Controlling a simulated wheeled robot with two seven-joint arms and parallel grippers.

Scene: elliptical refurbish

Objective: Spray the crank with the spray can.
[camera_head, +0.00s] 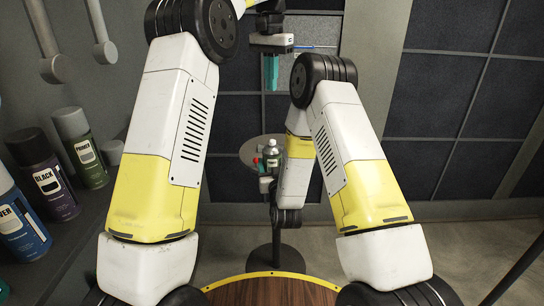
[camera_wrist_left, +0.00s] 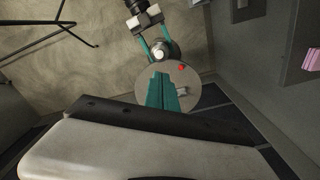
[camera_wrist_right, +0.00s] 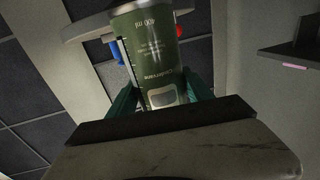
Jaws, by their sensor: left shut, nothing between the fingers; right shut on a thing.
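The spray can (camera_wrist_right: 155,60), a green cylinder marked 400 ml, stands between the teal fingers of my right gripper (camera_wrist_right: 160,98), which is shut on it. In the head view the can (camera_head: 271,157) is in front of a small round grey stand. My left gripper (camera_head: 270,86) is shut and empty, above the can and stand, fingers pointing down. In the left wrist view its closed fingers (camera_wrist_left: 160,85) overlap the stand. A red knob (camera_wrist_left: 182,67) and a small grey metal piece (camera_wrist_left: 182,90) show at the stand; they may belong to the crank, whose full shape is unclear.
The round stand top (camera_wrist_left: 205,88) is on a dark pole. A wooden table edge (camera_head: 270,292) is at the bottom.

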